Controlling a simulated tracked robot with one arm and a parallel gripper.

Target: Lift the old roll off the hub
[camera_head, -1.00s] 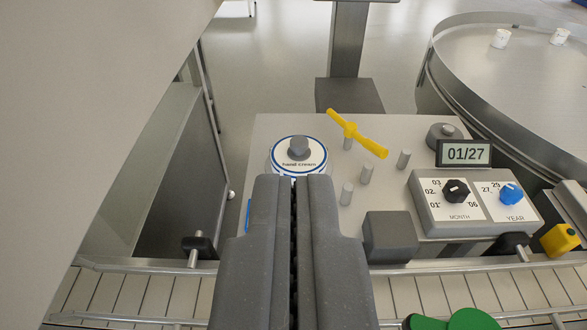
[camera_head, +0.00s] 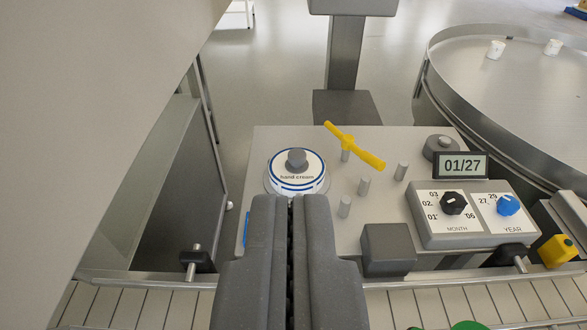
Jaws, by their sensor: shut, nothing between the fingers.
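The roll (camera_head: 296,181) is white with blue bands and the words "hand cream". It sits around the grey hub (camera_head: 297,158) on the grey machine top, left of centre. The hub's knob stands up through the roll's middle. My gripper (camera_head: 290,200) is shut and empty, with its two dark fingers side by side. Its tips appear just in front of the roll's near edge in the picture and may cover a little of it. I cannot tell how high the tips are above the machine top.
A dark block (camera_head: 388,249), a dial box (camera_head: 470,212) and a display (camera_head: 460,165) reading 01/27 are further right. A conveyor (camera_head: 150,303) runs along the front. A round table (camera_head: 510,105) is at the back right.

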